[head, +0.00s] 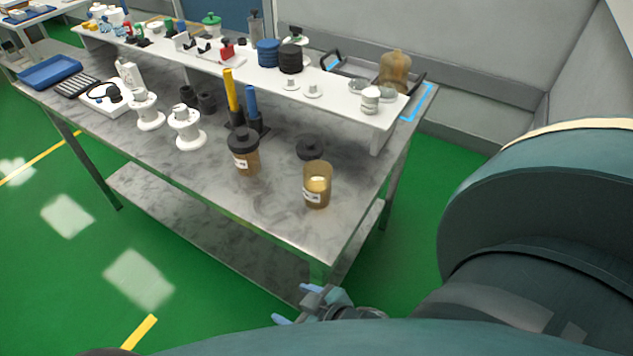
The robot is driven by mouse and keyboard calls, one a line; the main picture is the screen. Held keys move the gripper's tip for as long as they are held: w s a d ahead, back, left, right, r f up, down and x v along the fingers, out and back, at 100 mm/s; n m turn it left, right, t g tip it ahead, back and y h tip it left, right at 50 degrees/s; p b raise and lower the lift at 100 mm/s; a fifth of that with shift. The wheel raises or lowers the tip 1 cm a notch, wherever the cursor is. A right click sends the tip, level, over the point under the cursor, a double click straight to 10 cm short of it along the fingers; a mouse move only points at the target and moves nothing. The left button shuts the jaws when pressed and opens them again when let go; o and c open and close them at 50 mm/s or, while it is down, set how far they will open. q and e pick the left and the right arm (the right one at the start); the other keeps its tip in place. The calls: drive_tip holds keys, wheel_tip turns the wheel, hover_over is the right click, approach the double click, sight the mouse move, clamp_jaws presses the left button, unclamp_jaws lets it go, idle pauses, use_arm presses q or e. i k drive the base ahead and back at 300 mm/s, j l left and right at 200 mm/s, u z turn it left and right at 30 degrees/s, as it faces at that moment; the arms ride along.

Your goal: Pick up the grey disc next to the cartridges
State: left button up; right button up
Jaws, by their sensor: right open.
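A dark grey disc (309,147) with a raised middle lies flat on the grey marbled table (180,170), near its right end. To its left stands an amber cartridge (244,152) with a dark cap. In front of the disc stands an open amber cartridge (317,186) with a white label. My right gripper (298,305) is open and empty. It shows at the bottom of the head view, in front of and apart from the table's near right corner, with part of it hidden by my arm. My left gripper is out of view.
A white raised shelf (330,102) runs along the table's back and holds several parts. Yellow (229,92) and blue (252,102) handled tools stand in dark holders behind the cartridges. White spools (186,130) stand left. Bare tabletop lies around the disc.

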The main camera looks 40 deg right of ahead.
sight(311, 92)
drive_tip(key=i+j, duration=0.7)
drive_tip(key=i, duration=0.25)
drive_tip(key=i+j+z, duration=0.25)
drive_tip(key=i+j, duration=0.15)
drive_tip(key=i+j+z, duration=0.35)
drive_tip(key=z, duration=1.7)
drive_tip(key=k+j, duration=0.05)
